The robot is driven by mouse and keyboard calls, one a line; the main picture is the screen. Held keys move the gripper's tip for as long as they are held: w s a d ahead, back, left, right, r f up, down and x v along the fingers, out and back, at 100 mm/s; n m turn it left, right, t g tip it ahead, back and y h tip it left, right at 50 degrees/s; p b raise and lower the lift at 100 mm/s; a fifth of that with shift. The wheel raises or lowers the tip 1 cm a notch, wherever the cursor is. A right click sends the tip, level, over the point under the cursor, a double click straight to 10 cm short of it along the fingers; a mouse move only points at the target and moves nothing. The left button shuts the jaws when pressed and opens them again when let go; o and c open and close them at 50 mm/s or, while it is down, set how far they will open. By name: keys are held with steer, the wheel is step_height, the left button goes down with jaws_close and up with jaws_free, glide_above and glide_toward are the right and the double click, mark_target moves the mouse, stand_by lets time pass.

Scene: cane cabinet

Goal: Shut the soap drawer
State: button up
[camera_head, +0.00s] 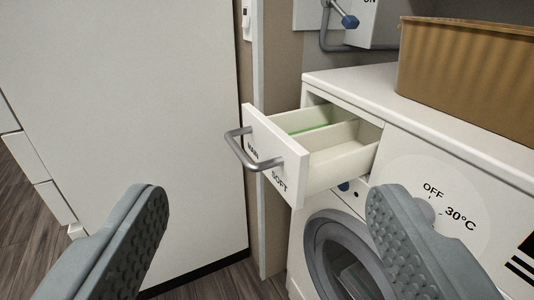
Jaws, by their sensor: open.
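The soap drawer (292,165) is pulled out from the top left of the white washing machine (345,82). Its front carries a grey bar handle (240,152) and the words "MAIN" and "SOFT". Inside, a divider splits it, and a green patch (309,129) shows in the rear compartment. My gripper (262,218) is open, its two grey ribbed fingers wide apart at the bottom of the view. The drawer front and handle appear above and between the fingertips. Nothing is between the fingers, and I cannot tell the exact distance to the drawer.
A brown ribbed bin (468,75) stands on the machine. A round door (342,255) and a dial (434,203) are on the machine's front. A large white panel (130,100) stands close on the left. Wooden floor (32,210) shows at the lower left.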

steer(key=shift+c, duration=0.2)
steer(key=c, duration=0.4)
steer(key=w+f+n+g, duration=0.1)
steer(key=w+f, duration=0.1)
steer(key=w+a+f+n+g, duration=0.1)
steer(key=f, duration=0.1)
steer(key=shift+w+a+n, duration=0.2)
steer(key=shift+w+n, duration=0.15)
steer(key=shift+n, duration=0.05)
steer(key=c, duration=1)
steer(key=w+f+n+g, duration=0.2)
steer(key=f, duration=0.1)
steer(key=w+a+f, duration=0.1)
steer(key=shift+w+f+n+g, duration=0.1)
steer(key=shift+f+n+g, duration=0.15)
steer(key=shift+n+g, duration=0.15)
jaws_close()
steer(key=w+a+f+n+g+h, duration=0.1)
steer(key=w+f+n+g+h, duration=0.6)
steer(key=f, duration=0.3)
steer(key=w+a+n+t+h, duration=0.3)
steer(key=w+a+n+h, duration=0.6)
steer(key=a+n, duration=0.25)
steer(key=x, duration=1.4)
steer(key=shift+m, duration=0.35)
